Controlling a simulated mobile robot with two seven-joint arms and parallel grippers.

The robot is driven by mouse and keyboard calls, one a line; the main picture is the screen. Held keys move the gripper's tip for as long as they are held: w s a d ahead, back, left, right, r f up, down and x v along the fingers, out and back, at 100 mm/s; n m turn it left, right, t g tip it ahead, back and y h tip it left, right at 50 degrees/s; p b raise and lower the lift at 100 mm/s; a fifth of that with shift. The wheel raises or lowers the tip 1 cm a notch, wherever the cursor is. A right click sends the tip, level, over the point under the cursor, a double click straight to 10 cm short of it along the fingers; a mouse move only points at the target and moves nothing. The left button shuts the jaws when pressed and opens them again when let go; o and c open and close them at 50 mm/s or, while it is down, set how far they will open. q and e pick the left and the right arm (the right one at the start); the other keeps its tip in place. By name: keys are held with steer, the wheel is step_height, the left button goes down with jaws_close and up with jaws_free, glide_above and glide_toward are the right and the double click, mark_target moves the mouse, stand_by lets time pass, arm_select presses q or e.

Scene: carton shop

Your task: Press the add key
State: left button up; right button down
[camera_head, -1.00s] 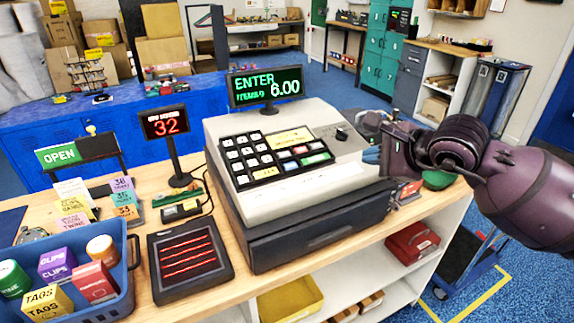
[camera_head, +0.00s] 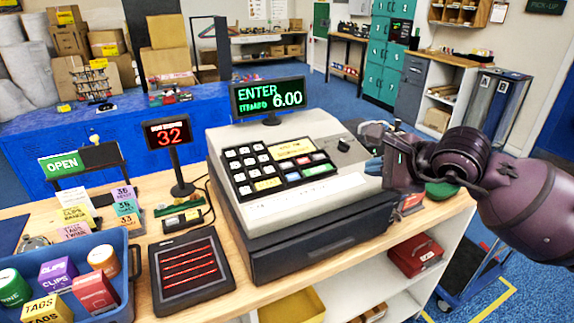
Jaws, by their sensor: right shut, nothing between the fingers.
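The cash register (camera_head: 330,207) stands on the wooden counter. Its black keypad (camera_head: 277,167) has white keys at left, yellow keys, small red and blue keys, and a green key (camera_head: 318,169). The labels are too small to tell which is the add key. The register's display (camera_head: 268,97) reads ENTER and 6.00 in green. My right gripper (camera_head: 392,168) is shut and empty at the register's right side, to the right of the keypad and apart from the keys. My left gripper is not in view.
A small display (camera_head: 167,134) reading 32 stands left of the register. A dark pad with red lines (camera_head: 190,268) lies in front of it. A blue basket (camera_head: 122,285) of goods and small price cards (camera_head: 124,206) are at the left. Shelves (camera_head: 375,280) are below the counter.

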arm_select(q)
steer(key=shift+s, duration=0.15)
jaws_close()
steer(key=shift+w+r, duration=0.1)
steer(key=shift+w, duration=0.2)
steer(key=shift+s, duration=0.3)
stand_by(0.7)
